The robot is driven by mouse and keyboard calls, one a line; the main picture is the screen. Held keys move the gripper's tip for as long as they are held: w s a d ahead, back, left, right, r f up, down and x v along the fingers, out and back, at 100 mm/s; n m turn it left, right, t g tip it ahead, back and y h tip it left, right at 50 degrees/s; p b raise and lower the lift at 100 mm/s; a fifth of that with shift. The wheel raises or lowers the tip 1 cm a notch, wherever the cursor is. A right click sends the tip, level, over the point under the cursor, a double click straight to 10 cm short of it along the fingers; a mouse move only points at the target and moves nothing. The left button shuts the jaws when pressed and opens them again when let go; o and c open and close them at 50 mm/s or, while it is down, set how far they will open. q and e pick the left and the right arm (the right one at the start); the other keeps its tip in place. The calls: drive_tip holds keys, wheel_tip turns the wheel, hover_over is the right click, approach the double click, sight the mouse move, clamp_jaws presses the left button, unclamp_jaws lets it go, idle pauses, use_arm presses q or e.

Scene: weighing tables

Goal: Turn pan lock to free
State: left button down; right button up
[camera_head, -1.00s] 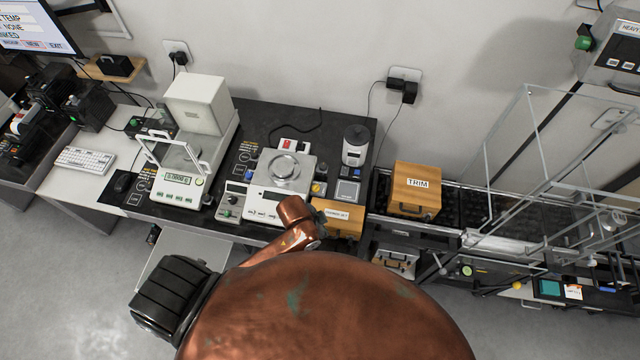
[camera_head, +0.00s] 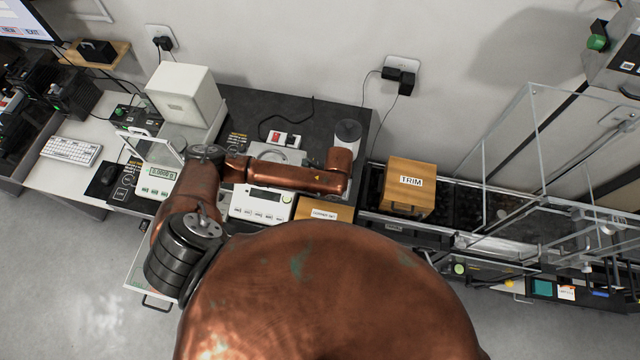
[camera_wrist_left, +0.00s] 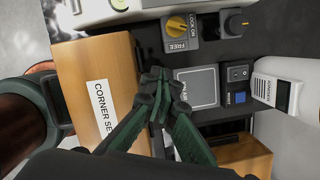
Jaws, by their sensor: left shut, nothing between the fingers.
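The pan lock is a yellow knob (camera_wrist_left: 178,25) on a dark plate at the top of the left wrist view. FREE is printed below it and LOCK ON to its right; I cannot tell which label it points to. My left gripper (camera_wrist_left: 158,74) is shut and empty. Its fingertips show below and left of the knob, apart from it in the picture. In the head view my left arm lies across the white balance (camera_head: 262,204), and the knob and gripper are hidden there.
A wooden CORNER SET box (camera_wrist_left: 112,80) is left of the fingers. A grey square pad (camera_wrist_left: 197,88), blue button (camera_wrist_left: 239,97) and dark knob (camera_wrist_left: 236,22) are to the right. In the head view, a wooden TRIM box (camera_head: 408,188) stands right of the balance.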

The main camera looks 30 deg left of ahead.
use_arm(q)
drive_tip(key=x, duration=0.7)
drive_tip(key=shift+p, duration=0.3)
drive_tip(key=a, duration=0.1)
drive_tip(key=a+p, duration=0.1)
drive_tip(key=shift+w+a+r, duration=0.1)
drive_tip(key=shift+w+a, duration=0.15)
drive_tip(key=shift+a, duration=0.65)
drive_tip(key=shift+w, duration=0.1)
use_arm(e)
drive_tip(key=shift+w+r, duration=0.7)
drive_tip(key=shift+r, duration=0.35)
use_arm(q)
drive_tip(key=shift+w+f, duration=0.1)
drive_tip(key=shift+f, duration=0.1)
use_arm(e)
drive_tip(key=shift+a+f, duration=0.1)
